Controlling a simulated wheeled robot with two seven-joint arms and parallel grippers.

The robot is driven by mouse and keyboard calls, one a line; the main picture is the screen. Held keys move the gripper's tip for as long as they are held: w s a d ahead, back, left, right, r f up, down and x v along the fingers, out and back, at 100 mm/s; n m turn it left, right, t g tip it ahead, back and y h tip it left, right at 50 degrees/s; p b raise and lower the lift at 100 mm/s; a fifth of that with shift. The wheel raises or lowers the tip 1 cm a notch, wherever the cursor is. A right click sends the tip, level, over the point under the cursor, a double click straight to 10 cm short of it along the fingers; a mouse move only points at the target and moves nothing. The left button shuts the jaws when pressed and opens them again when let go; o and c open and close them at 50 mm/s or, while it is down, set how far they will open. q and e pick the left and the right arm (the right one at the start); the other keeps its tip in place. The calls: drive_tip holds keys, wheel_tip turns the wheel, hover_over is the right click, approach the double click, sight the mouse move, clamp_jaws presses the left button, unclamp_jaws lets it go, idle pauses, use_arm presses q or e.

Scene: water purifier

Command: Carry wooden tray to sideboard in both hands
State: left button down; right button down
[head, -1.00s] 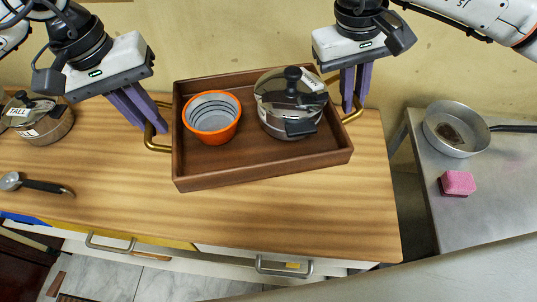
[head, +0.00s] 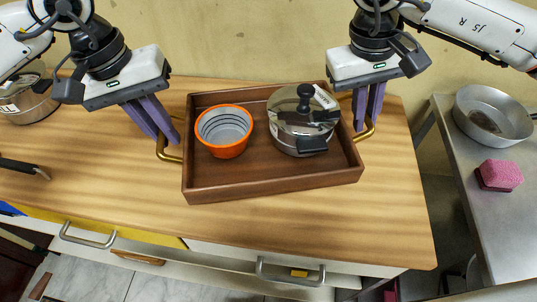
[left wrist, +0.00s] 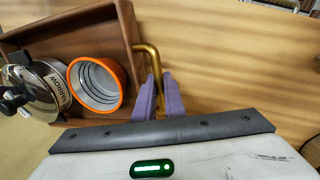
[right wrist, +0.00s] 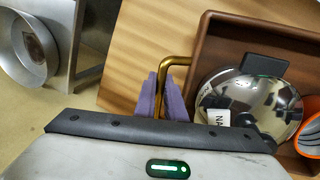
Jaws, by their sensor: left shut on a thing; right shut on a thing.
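The brown wooden tray (head: 275,189) is over the wooden sideboard top (head: 330,225); I cannot tell whether it touches the surface. An orange-rimmed striped bowl (head: 223,131) stands in its left half. A lidded steel pot (head: 303,120) with a black knob and a paper label stands in its right half. My left gripper (head: 166,138) is shut on the tray's left brass handle (left wrist: 150,62). My right gripper (head: 366,130) is shut on the right brass handle (right wrist: 174,62). The purple fingers partly hide both handles.
Another steel pot (head: 28,100) stands at the far left, near a dark-handled utensil (head: 22,167). A metal side table (head: 470,185) at the right holds a steel pan (head: 492,115) and a pink sponge (head: 499,175). The wooden top in front of the tray is clear.

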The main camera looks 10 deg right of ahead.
use_arm(q)
drive_tip(key=shift+f, duration=0.2)
use_arm(e)
drive_tip(key=shift+f, duration=0.15)
